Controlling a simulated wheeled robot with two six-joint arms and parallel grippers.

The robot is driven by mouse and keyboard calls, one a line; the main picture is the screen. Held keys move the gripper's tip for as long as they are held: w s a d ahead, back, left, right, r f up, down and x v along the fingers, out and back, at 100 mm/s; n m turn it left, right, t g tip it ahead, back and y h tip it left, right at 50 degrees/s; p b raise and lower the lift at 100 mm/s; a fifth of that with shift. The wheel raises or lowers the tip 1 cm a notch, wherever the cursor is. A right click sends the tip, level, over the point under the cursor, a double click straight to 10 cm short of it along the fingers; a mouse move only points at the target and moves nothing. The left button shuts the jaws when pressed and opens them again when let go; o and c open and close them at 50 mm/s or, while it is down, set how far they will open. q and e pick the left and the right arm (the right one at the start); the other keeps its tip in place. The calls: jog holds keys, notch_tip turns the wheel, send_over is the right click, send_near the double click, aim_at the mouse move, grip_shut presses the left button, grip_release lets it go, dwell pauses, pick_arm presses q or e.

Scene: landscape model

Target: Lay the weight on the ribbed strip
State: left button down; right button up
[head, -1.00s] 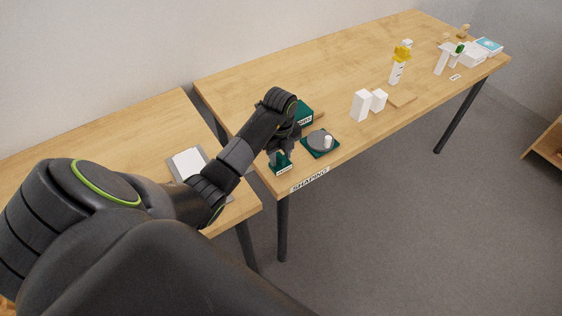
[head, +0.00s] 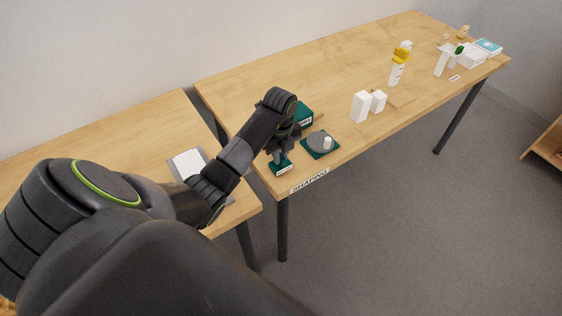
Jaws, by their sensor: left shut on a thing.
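My left gripper (head: 280,156) points down at the near left corner of the far table, right over a small dark green stand with a white label (head: 281,169). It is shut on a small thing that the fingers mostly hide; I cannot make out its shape. I cannot pick out the weight or the ribbed strip for sure at this size. My right gripper is not in view.
Right of my gripper, a grey disc with a white peg (head: 318,140) sits on a green base. A green box (head: 305,115) stands behind. White blocks (head: 361,106) and a yellow-topped white holder (head: 397,72) stand farther right. Bare wood (head: 290,75) lies behind.

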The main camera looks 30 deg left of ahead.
pick_arm(q)
jog(key=shift+r+p, duration=0.4)
jog(key=shift+r, duration=0.2)
jog(key=shift+r, duration=0.1)
jog(key=shift+r+p, duration=1.55)
jog(key=shift+r, duration=0.05)
